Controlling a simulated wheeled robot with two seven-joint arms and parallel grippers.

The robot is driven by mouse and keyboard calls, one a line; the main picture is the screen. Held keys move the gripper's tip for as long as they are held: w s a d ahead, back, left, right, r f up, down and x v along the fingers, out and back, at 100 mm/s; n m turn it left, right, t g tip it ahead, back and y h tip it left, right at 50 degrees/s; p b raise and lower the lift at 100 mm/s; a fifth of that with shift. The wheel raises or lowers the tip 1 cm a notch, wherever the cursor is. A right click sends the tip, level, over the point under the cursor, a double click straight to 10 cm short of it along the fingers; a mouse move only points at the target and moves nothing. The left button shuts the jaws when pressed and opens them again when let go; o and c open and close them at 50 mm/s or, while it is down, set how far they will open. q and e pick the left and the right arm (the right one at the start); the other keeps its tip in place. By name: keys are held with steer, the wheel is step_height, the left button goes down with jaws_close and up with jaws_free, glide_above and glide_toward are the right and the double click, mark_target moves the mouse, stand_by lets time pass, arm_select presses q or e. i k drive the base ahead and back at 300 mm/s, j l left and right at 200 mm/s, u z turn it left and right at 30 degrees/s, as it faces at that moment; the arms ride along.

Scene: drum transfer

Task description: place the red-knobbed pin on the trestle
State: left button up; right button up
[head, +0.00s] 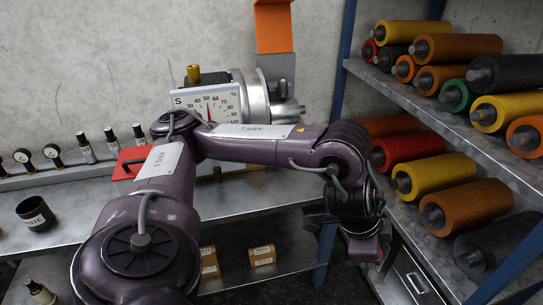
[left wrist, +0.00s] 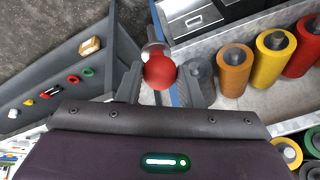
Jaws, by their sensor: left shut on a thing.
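The red-knobbed pin (left wrist: 160,72) shows in the left wrist view as a round red knob. It sits between the two dark fingers of my left gripper (left wrist: 162,88), which is shut on it. A pale round part shows just behind the knob; the rest of the pin is hidden. In the head view my left arm bends over the bench to the right, with its wrist (head: 358,215) beside the roller rack. I cannot pick out the trestle for sure in either view. My right gripper is in neither view.
A rack (head: 410,92) with several coloured rollers stands on the right, close to my left wrist. A grey bench (head: 80,235) holds a dial gauge (head: 207,103), a black cup (head: 36,213) and small gauges. Small boxes (head: 262,255) lie on its lower shelf.

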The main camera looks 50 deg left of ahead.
mark_target(64, 216)
steer(key=u, duration=0.45)
steer(key=j+u, duration=0.1)
steer(key=u, duration=0.3)
steer(key=j+u, duration=0.1)
steer(key=u, duration=0.75)
steer(key=i+j+u, duration=0.25)
steer(key=u, duration=0.2)
steer(key=i+j+u, duration=0.5)
steer(key=i+u, duration=0.15)
steer(key=u, duration=0.2)
steer(key=i+j, duration=0.1)
steer(key=i, duration=0.5)
steer(key=j+u, duration=0.05)
